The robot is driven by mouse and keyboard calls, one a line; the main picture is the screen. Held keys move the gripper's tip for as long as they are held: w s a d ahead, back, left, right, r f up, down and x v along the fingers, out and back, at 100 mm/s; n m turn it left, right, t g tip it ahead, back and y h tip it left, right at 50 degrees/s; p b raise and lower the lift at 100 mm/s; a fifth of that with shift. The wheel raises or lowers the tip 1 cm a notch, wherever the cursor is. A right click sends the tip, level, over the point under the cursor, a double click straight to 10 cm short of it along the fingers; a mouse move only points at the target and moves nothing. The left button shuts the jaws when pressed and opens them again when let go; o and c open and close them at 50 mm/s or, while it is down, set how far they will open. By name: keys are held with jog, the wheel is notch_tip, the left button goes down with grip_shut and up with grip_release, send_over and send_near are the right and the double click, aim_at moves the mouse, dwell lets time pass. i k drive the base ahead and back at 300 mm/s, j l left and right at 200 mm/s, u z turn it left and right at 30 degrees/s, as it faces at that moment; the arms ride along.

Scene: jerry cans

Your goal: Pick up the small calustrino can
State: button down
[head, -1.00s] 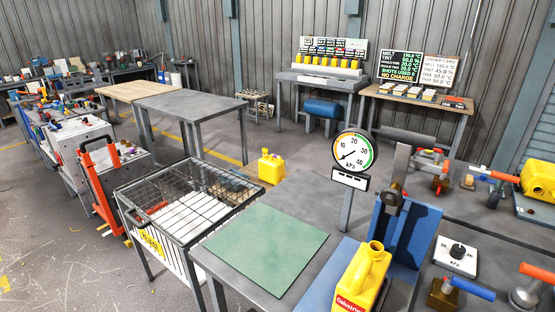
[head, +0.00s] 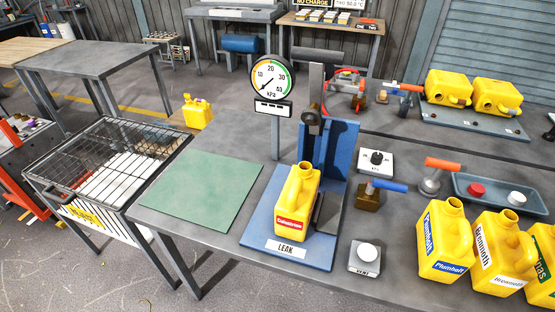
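A yellow jerry can (head: 297,205) with a red label stands upright on the blue base of the leak stand (head: 262,225). Its label is small here but looks like Calustrino. The upright blue plate and dark post of the stand are right behind it. Its open neck faces up. My gripper is not in view, and nothing holds the can.
A pressure gauge (head: 272,78) rises behind the stand. A green mat (head: 200,188) lies clear. A wire-topped cart (head: 105,180) stands at left.

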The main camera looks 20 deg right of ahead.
aim_at(293, 210)
jog(key=i+j+u, duration=0.15)
jog(key=j, duration=0.25)
jog(key=i+j+u, duration=0.15)
jog(key=j, duration=0.2)
jog(key=i+j+u, duration=0.15)
jog(key=i+j, duration=0.15)
